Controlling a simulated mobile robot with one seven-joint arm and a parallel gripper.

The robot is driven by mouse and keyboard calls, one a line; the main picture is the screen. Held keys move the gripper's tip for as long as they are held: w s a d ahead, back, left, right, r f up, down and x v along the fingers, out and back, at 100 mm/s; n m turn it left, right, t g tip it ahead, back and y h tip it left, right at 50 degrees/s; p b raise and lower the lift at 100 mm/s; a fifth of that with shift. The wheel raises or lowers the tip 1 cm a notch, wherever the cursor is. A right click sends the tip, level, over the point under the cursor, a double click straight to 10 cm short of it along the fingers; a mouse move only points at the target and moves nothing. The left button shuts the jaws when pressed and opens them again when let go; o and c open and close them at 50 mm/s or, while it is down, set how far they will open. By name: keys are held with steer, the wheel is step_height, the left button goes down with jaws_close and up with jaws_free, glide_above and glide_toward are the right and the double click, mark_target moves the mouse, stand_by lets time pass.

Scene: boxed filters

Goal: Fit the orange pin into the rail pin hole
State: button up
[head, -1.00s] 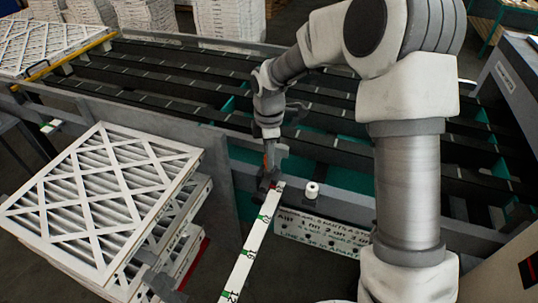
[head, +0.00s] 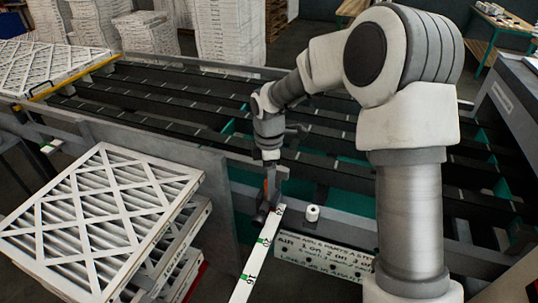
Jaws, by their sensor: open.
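My gripper (head: 266,206) points down at the far end of a white strip with green and black markings (head: 258,252), which runs toward the bottom of the head view. A small orange piece (head: 265,188), possibly the pin, shows at the left side of the gripper's fingers. Most of it is hidden, and I cannot tell whether it sits between the fingers or in something below. The jaws are open, though the gap between them is hard to see. I cannot make out the rail pin hole; the gripper may cover it.
A stack of white pleated filters (head: 100,215) stands close on the left. A small white roll (head: 312,213) sits on the grey ledge right of the gripper, above a lettered white sign (head: 318,252). The dark slatted conveyor (head: 190,112) lies behind. More filters are stacked at the back.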

step_height(320, 180, up, 16)
steer(key=shift+r+p, duration=0.25)
steer(key=shift+p, duration=0.05)
steer(key=s+d+r+m+t, duration=0.2)
steer(key=s+d+m, duration=0.5)
steer(key=s+m, duration=0.3)
steer(key=s+d+r+m+t, duration=0.1)
steer(key=s+d+m+t, duration=0.2)
steer(key=s+d+m, duration=0.4)
steer(key=s+m, duration=0.3)
steer(key=s, duration=0.5)
steer(key=shift+r+t, duration=0.3)
steer(key=shift+r, duration=0.1)
steer(key=shift+d, duration=0.1)
